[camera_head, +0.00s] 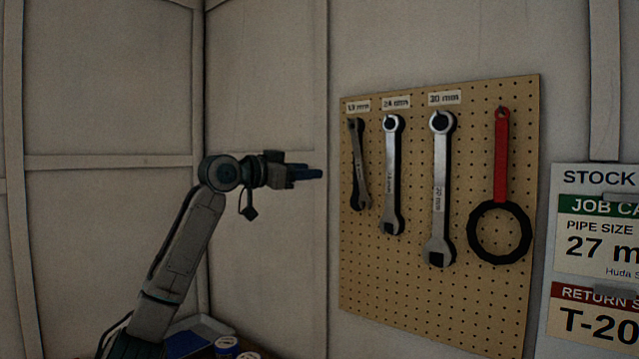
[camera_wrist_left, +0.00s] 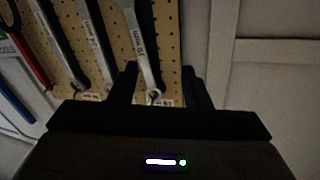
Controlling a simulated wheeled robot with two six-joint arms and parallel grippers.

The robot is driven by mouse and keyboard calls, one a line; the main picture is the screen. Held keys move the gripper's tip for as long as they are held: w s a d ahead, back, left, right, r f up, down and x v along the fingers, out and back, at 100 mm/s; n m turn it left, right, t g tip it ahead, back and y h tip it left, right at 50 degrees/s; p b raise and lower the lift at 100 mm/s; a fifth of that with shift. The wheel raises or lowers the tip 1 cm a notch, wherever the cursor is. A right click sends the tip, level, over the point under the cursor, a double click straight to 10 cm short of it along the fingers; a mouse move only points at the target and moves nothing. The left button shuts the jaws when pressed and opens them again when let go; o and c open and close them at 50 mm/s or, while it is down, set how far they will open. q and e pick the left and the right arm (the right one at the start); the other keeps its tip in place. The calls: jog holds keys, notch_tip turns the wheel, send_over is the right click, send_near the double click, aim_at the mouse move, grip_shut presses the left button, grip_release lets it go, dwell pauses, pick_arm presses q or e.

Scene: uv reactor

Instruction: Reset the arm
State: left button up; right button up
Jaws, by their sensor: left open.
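My left arm rises from the lower left of the head view. Its gripper (camera_head: 318,174) points right, toward the pegboard, and stands left of the board's edge. In the left wrist view the two dark fingers of this gripper (camera_wrist_left: 160,85) are spread and hold nothing. The smallest wrench (camera_head: 359,165) hangs on the pegboard nearest to the gripper. In the wrist view this wrench (camera_wrist_left: 146,50) shows between or beyond the fingers; I cannot tell the exact gap. My right gripper is not in view.
The pegboard (camera_head: 400,280) also holds a 24 mm wrench (camera_head: 392,175), a 30 mm wrench (camera_head: 439,190) and a red-handled ring tool (camera_head: 501,160). A stock card board (camera_head: 565,270) is at the right. Below my arm are a blue item (camera_head: 186,345) and rolls (camera_head: 226,345). Bare wall panels lie left.

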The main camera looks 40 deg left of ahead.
pick_arm(q)
jog(key=shift+s+a, duration=0.1)
jog(key=shift+s, duration=0.55)
